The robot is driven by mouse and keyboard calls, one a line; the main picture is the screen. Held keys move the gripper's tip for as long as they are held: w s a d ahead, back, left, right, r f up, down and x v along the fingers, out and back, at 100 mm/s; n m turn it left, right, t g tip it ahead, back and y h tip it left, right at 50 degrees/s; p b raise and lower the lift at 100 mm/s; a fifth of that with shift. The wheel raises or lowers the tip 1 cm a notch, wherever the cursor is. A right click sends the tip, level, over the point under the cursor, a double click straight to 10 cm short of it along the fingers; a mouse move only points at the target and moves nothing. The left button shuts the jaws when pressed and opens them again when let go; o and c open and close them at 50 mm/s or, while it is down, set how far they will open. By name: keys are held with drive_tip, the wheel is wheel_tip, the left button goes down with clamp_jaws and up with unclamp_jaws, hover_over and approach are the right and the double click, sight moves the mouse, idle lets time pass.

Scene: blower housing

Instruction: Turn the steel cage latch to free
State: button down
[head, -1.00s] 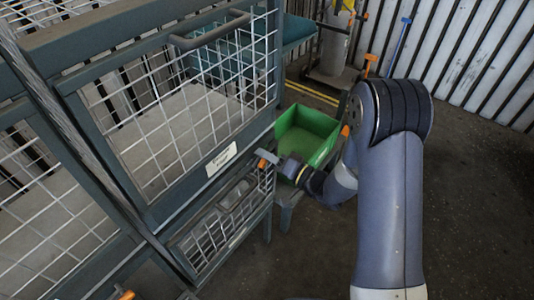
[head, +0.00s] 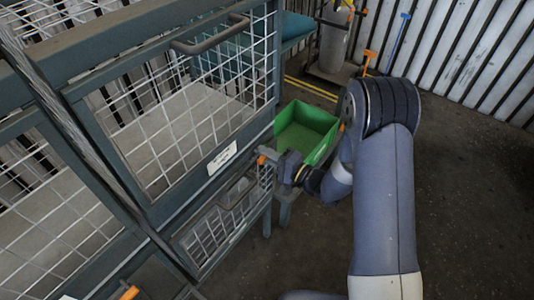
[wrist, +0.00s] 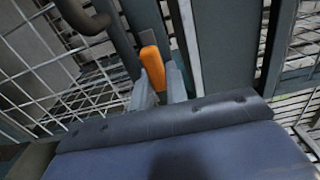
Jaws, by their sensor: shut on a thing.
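The steel cage (head: 180,150) has a grey frame and white wire mesh, and stands at the left in the head view. Its orange latch handle (head: 262,160) shows at the right edge of the frame, below the white label. In the wrist view the orange handle (wrist: 152,67) stands between my two grey fingertips, tilted slightly. My gripper (wrist: 160,85) is shut on this handle. In the head view my gripper (head: 274,156) is small and reaches the cage's right edge from the right. The latch's pivot and catch are hard to make out.
A green bin (head: 310,128) stands just behind and right of my gripper. A curved grab handle (head: 210,36) is on the mesh door. Another orange handle (head: 130,293) shows at the bottom left. Open dark floor (head: 470,200) lies to the right.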

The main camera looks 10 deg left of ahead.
idle(0.3)
drive_tip(key=c, duration=1.4)
unclamp_jaws()
drive_tip(key=shift+f, duration=0.1)
drive_tip(key=shift+s+f, duration=0.1)
drive_tip(key=shift+d, duration=0.1)
